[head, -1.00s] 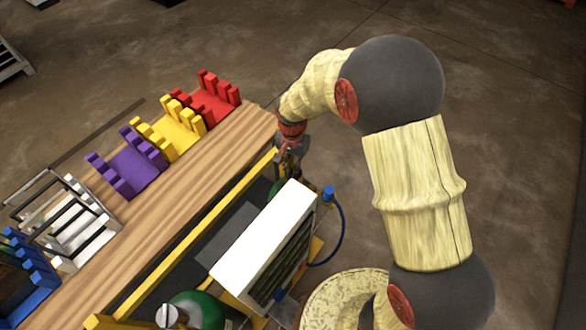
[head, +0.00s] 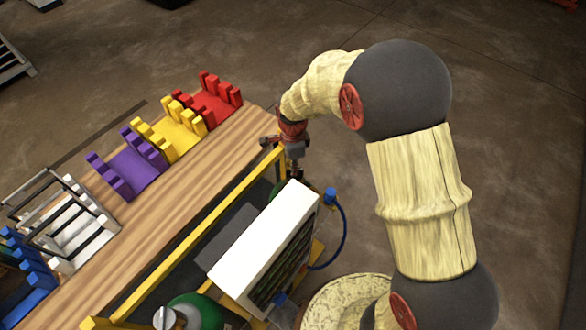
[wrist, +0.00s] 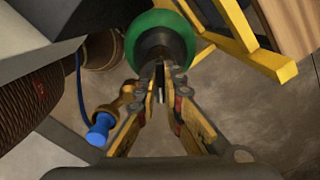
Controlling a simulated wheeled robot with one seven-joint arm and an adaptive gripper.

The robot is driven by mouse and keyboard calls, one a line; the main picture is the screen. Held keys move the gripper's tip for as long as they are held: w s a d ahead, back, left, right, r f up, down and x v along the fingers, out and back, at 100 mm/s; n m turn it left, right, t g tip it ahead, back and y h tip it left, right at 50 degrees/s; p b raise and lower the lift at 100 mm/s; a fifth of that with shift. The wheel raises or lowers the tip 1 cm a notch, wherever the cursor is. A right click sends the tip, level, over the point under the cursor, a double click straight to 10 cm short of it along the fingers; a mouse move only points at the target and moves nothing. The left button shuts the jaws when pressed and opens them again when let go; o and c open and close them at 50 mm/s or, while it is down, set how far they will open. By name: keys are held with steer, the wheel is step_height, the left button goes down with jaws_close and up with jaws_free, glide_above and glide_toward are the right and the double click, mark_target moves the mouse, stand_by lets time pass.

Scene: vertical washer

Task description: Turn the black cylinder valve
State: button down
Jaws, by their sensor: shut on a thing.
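My gripper (head: 295,165) points down past the far end of the workbench, at the rack behind the white box. In the wrist view, my gripper's fingers (wrist: 161,85) converge over a cylinder with a rounded green shoulder (wrist: 160,24) and a dark middle. The fingers are shut on the valve (wrist: 159,72), a thin dark piece at the cylinder's top. The fingers hide most of the valve, so its angle is hard to tell. In the head view, the arm and the white box largely hide this cylinder.
A white box (head: 265,240) stands close to my gripper. A blue-capped fitting (wrist: 101,127) with a blue hose lies left of the fingers. Yellow frame bars (wrist: 235,25) are at the right.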

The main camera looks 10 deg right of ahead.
steer(key=shift+w+m, duration=0.1)
steer(key=shift+m, duration=0.4)
steer(key=c, duration=1.9)
jaws_free()
step_height(320, 180, up, 12)
